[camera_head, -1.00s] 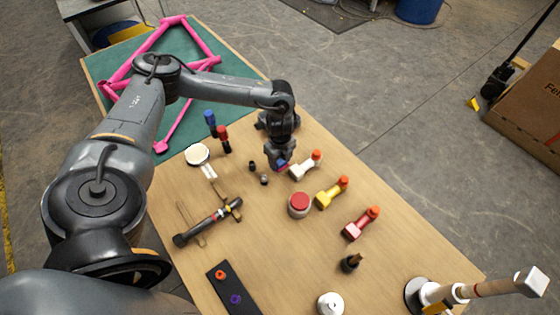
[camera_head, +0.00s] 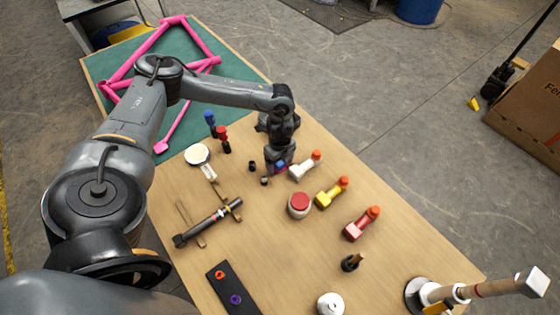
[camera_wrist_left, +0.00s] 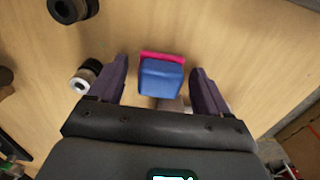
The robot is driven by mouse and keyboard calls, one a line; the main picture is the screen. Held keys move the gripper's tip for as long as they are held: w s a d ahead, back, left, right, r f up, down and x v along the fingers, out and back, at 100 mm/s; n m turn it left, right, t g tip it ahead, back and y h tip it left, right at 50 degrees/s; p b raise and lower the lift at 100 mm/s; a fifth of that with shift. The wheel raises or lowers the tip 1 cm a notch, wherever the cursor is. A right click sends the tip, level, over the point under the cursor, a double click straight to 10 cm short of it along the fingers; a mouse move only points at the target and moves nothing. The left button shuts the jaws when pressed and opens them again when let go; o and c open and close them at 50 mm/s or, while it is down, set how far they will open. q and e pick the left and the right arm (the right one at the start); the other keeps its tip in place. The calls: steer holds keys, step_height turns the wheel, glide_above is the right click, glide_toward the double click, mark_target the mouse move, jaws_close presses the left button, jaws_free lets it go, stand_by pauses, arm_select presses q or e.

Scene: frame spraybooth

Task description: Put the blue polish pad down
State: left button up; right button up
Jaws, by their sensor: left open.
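The blue polish pad (camera_wrist_left: 161,78) has a pink layer along one edge. In the left wrist view it sits between the two spread fingers of my left gripper (camera_wrist_left: 160,88), with a gap on each side. In the head view the pad (camera_head: 281,168) is a small blue and pink spot at the tips of my left gripper (camera_head: 279,170), low over the wooden table (camera_head: 300,255). The pad appears to rest on the table. My left gripper is open around it. My right gripper is not in view.
A white spray bottle (camera_head: 304,166) stands close to the right of the gripper. Yellow (camera_head: 331,193) and red (camera_head: 360,224) bottles stand farther right. A red-topped round tin (camera_head: 299,205) is in front. Small black pieces (camera_head: 253,166) lie just left. The pink frame (camera_head: 138,62) lies on the green mat.

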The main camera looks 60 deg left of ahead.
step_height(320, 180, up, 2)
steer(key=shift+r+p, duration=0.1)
steer(key=shift+p, duration=0.95)
arm_select(q)
step_height(320, 180, up, 12)
steer(key=shift+r+p, duration=0.15)
steer(key=shift+p, duration=0.15)
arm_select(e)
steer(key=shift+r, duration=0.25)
arm_select(q)
steer(key=shift+s, duration=0.1)
